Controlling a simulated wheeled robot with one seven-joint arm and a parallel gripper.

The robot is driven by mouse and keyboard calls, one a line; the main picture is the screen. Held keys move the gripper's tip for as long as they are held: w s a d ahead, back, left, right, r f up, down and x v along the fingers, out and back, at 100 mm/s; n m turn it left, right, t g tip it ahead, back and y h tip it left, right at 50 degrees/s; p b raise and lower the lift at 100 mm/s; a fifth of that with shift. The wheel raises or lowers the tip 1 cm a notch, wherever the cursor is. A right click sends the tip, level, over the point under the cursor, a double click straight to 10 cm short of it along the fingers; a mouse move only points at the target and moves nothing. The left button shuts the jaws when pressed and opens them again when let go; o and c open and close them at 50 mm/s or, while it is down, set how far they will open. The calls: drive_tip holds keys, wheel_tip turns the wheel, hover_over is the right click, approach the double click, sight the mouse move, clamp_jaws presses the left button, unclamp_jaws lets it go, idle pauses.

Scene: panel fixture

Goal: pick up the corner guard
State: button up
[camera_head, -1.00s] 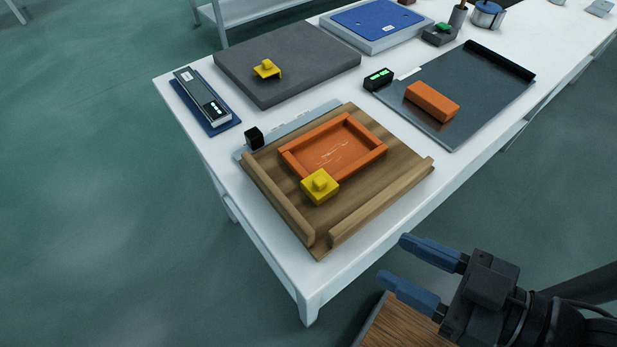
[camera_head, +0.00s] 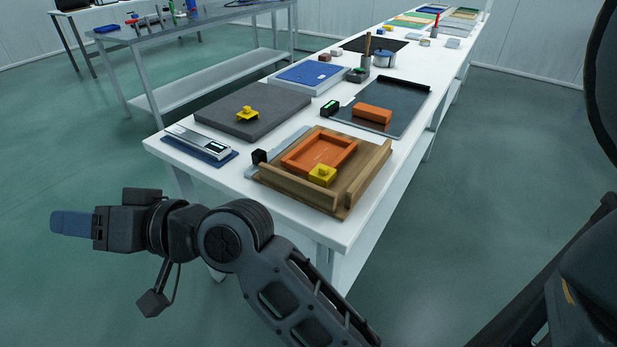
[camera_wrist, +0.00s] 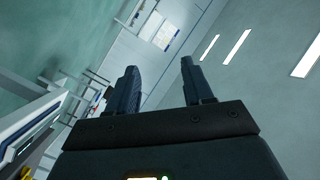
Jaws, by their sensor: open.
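Two yellow corner guards show in the head view, each with a raised knob. One corner guard (camera_head: 247,114) lies on the dark grey slab. The other corner guard (camera_head: 322,175) sits at the near corner of the orange frame (camera_head: 292,161), which lies on a wooden board. My gripper (camera_head: 62,224) is at the left of the head view, in front of the table and well away from both guards, pointing left. In the wrist view its two fingers (camera_wrist: 160,78) are spread apart with nothing between them.
The white table (camera_head: 215,178) also holds the grey slab (camera_head: 215,118), a scale (camera_head: 205,144), a wooden board with raised rails (camera_head: 300,196), a dark tray (camera_head: 400,112) with an orange block (camera_head: 372,113), and a blue-topped panel (camera_head: 305,73). Open floor surrounds my gripper.

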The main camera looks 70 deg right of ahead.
drive_tip(key=w+d+r+n+g+y, duration=0.1)
drive_tip(key=w+d+r+n+y, duration=0.1)
drive_tip(key=w+d+r, duration=0.15)
drive_tip(key=n+g+h+b, duration=0.2)
drive_tip(key=g+h, duration=0.3)
drive_tip(key=g, duration=1.1)
hover_over(322, 166)
drive_tip(key=f, duration=0.8)
drive_tip(key=shift+s+a, duration=0.3)
drive_tip(key=shift+a, duration=0.05)
drive_tip(key=shift+s+d+f, duration=0.1)
drive_tip(key=shift+s+f, duration=0.05)
drive_tip(key=shift+f, duration=0.15)
drive_tip(key=shift+w+d+f, duration=0.1)
drive_tip(key=shift+w+f, duration=0.1)
drive_tip(key=shift+f, duration=1.55)
drive_tip(key=shift+w+d+f, duration=0.1)
drive_tip(key=shift+w+f, duration=0.1)
drive_tip(key=shift+f, duration=1.55)
drive_tip(key=shift+c, duration=0.4)
